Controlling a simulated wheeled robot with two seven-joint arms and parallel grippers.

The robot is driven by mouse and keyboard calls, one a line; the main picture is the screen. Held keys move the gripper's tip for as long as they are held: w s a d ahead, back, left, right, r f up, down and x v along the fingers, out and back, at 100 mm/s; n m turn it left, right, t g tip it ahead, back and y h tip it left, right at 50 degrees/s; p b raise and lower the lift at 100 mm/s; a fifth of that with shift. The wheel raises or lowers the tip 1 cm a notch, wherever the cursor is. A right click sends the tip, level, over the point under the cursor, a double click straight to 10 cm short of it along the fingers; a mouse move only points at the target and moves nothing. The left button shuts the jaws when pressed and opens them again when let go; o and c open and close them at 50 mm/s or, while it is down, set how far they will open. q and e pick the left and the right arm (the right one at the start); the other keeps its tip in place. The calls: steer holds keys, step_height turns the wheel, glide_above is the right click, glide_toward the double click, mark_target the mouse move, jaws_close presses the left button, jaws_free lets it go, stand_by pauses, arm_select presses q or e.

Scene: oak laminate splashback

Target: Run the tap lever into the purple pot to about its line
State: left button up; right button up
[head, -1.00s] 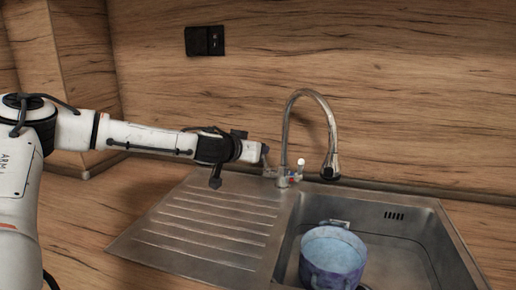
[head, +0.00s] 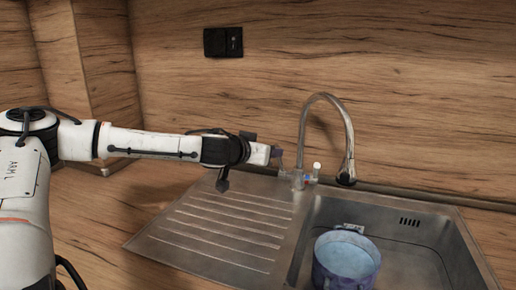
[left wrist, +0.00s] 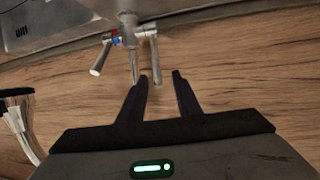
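The tap (head: 336,110) is a chrome gooseneck behind the sink, its spout end over the basin. In the left wrist view, the tap body (left wrist: 126,35) has a lever on each side, with red and blue marks. My left gripper (head: 279,157) is beside the tap base at its left. In the left wrist view the gripper (left wrist: 161,82) is open, and the right-hand lever (left wrist: 154,55) points between its fingertips. The purple pot (head: 328,270) stands in the basin below the spout. Its inside looks pale blue; I cannot make out a line or a water level. No stream shows. My right gripper is out of view.
The steel sink (head: 420,212) has a ribbed drainer (head: 215,225) on its left, which is clear. A wood splashback rises close behind the tap, with a black socket (head: 223,42) on it. Wood worktop lies at the left.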

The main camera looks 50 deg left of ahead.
arm_select(q)
steer(key=v, duration=0.7)
steer(key=shift+d, duration=0.2)
stand_by(1.3)
